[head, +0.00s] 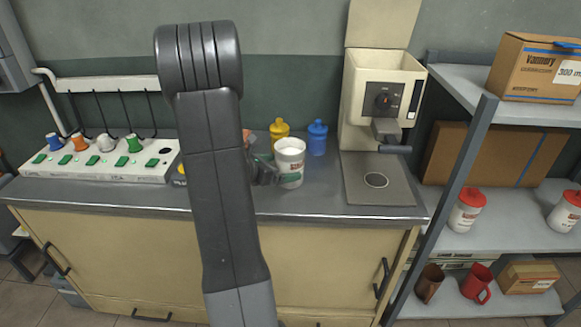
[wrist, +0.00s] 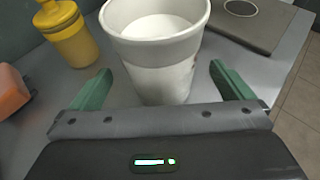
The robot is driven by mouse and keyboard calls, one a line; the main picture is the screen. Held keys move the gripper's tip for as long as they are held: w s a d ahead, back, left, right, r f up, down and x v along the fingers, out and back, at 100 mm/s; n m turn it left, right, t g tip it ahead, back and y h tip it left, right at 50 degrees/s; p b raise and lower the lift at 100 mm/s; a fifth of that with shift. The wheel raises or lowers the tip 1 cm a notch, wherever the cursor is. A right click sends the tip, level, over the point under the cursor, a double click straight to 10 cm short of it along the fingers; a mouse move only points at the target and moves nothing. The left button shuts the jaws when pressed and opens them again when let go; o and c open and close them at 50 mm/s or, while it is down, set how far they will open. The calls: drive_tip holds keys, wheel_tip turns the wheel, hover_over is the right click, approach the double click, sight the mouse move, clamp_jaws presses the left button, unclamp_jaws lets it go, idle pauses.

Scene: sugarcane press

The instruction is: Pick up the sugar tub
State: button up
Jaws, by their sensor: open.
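The sugar tub (head: 289,163) is an open white tub with a label, upright on the grey counter. In the wrist view the tub (wrist: 160,62) is nearly full of something white and stands in front of my gripper (wrist: 160,75). The two green fingers are spread wide, one to each side of the tub's lower part, with a gap on both sides. In the head view my gripper (head: 268,170) is at the tub's left side, partly hidden behind my arm.
A yellow bottle (head: 279,130) and a blue bottle (head: 317,138) stand behind the tub. A press machine (head: 380,95) with a grey base plate (head: 378,180) is to the right. An orange object (wrist: 12,92) lies left in the wrist view. A shelf (head: 500,220) stands far right.

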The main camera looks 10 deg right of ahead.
drive_tip(key=shift+x, duration=1.45)
drive_tip(key=c, duration=1.4)
drive_tip(key=shift+r, duration=0.25)
drive_tip(key=shift+r+p, duration=0.6)
drive_tip(key=shift+r, duration=4.15)
